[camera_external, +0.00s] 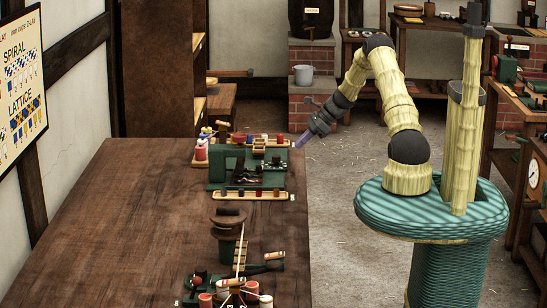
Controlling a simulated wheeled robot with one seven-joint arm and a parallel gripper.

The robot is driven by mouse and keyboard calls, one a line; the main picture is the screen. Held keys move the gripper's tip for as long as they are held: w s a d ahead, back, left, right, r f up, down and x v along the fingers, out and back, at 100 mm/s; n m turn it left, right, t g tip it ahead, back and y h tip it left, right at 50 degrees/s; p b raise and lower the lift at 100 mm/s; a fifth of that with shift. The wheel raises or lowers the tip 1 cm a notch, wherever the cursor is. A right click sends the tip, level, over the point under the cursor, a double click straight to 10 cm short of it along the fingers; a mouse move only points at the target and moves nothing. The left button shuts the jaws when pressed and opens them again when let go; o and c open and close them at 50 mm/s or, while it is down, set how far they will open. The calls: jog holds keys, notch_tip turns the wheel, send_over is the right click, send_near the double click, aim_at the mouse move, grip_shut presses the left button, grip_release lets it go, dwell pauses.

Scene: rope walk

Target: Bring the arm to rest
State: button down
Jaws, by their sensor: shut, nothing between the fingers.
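My arm rises from the teal round base on the right, arches up and bends down to the left. My gripper (301,140) is at its end, pointing down and left, just off the right edge of the wooden table (110,215). It is shut with nothing held; its purple-tinted fingertips are small in this view.
In front of the green machine lies a long narrow tray (250,195). Nearer are a dark post-like stand (228,222) and a device with red spools (206,299). A brick forge (309,115) with a white bucket (304,75) stands behind. The table's left part is bare.

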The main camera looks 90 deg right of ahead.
jog(key=w+a+r+n+g, duration=0.2)
jog(key=w+a+n, duration=0.25)
jog(key=a, duration=0.45)
jog(key=w+a+r+n+g+y, duration=0.1)
jog(key=w+a+r+n+g, duration=0.15)
jog(key=a+n, duration=0.5)
jog(key=w+a+r+n+g, duration=0.15)
jog(key=w+a+n, duration=0.25)
jog(key=a, duration=0.7)
jog(key=s+a+r+n, duration=0.2)
jog(key=s+a+n, duration=0.1)
jog(key=a+n, duration=0.3)
jog(key=s+a+r+n+h, duration=0.1)
jog(key=s+a+r+n, duration=0.1)
jog(key=a+n, duration=0.4)
jog(key=s+a+r+n+h, duration=0.1)
jog(key=s+a+n, duration=0.4)
jog(key=a, duration=0.6)
jog(key=shift+a+r+n+p, duration=0.3)
jog(key=shift+r+n+p, duration=0.1)
jog(key=shift+r+n, duration=0.3)
jog(key=shift+w+r, duration=0.1)
